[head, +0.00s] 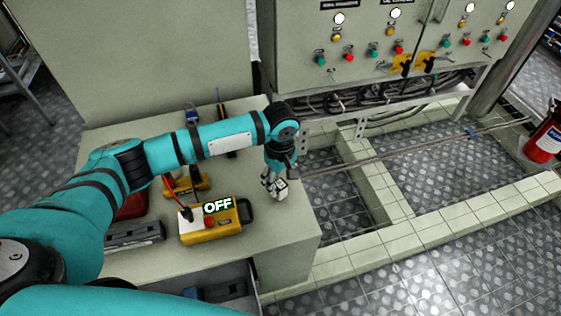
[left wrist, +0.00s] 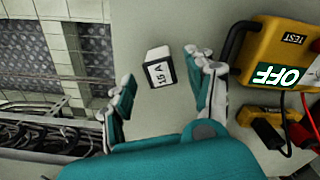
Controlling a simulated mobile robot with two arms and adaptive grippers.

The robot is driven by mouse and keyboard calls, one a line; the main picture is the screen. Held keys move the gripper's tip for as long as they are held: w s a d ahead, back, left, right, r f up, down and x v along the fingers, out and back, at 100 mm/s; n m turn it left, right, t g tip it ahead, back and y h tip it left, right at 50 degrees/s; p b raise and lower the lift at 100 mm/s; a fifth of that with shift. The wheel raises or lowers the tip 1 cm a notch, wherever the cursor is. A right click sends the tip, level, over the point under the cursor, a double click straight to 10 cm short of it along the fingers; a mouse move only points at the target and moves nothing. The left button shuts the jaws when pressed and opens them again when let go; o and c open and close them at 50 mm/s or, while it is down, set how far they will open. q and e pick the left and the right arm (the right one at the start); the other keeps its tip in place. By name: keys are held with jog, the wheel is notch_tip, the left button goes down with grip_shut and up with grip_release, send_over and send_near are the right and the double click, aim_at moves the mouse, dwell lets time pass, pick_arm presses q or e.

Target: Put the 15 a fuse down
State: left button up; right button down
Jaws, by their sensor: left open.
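The 15 A fuse (left wrist: 159,67) is a small white block with a dark edge and a "15 A" label. In the left wrist view it lies on the pale bench top, between and just beyond my open fingers, with gaps on both sides. In the head view the fuse (head: 281,191) shows at the bench's right part, right below my left gripper (head: 273,181). The left gripper (left wrist: 161,80) is open and points down, with nothing held. My right gripper is not in view.
A yellow tester (head: 209,222) marked OFF stands left of the fuse on the bench (head: 270,236); it also shows in the left wrist view (left wrist: 268,50). A smaller yellow device (head: 188,186) lies behind it. The control cabinet (head: 375,45) is at the back. A red extinguisher (head: 545,135) stands far right.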

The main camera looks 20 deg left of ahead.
pick_arm(q)
notch_tip(320, 180, up, 8)
jog(key=p, duration=0.1)
jog(key=shift+p, duration=0.3)
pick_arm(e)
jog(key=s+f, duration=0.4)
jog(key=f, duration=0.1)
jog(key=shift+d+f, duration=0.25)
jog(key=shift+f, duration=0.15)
